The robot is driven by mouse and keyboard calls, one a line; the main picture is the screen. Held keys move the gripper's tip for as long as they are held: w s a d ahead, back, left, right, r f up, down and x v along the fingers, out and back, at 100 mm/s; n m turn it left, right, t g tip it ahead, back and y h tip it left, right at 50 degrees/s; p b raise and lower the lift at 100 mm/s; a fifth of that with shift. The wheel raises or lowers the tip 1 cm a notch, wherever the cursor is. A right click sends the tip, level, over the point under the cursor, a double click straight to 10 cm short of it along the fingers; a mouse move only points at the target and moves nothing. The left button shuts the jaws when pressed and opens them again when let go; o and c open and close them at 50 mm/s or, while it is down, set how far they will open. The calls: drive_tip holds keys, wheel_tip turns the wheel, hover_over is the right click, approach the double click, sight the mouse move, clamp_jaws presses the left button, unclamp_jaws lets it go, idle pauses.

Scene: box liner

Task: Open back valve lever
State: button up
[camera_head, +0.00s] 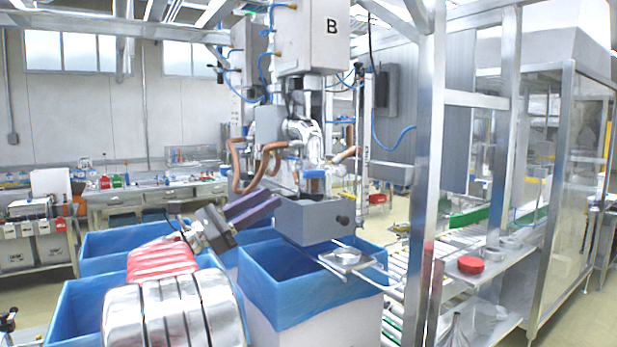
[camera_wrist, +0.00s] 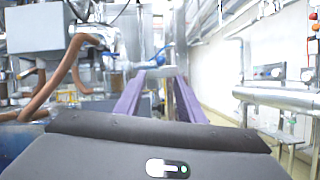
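My gripper (camera_head: 262,204) has two purple fingers and reaches toward the filling machine beside the grey box (camera_head: 305,222). In the wrist view the fingers (camera_wrist: 158,82) stand apart with nothing between them, so it is open. A small blue lever-like part (camera_wrist: 160,54) shows just beyond the fingertips, by a horizontal silver pipe (camera_wrist: 146,67); it looks apart from the fingers. In the head view a blue part (camera_head: 314,173) sits under the silver valve body (camera_head: 303,132). I cannot tell which blue part is the back valve lever, or its exact position.
Brown hoses (camera_head: 240,170) hang left of the valve, also close on the left in the wrist view (camera_wrist: 62,82). Blue-lined boxes (camera_head: 262,292) stand below. A metal post (camera_head: 427,170) rises to the right. A silver pipe (camera_wrist: 275,97) is at the wrist view's right.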

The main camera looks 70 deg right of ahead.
sight(311, 175)
drive_tip(key=x, duration=1.3)
drive_tip(key=shift+s+d, duration=0.25)
drive_tip(key=shift+c, duration=0.4)
drive_tip(key=shift+r, duration=0.1)
clamp_jaws()
drive_tip(key=shift+a, duration=0.2)
drive_tip(key=shift+d, duration=0.1)
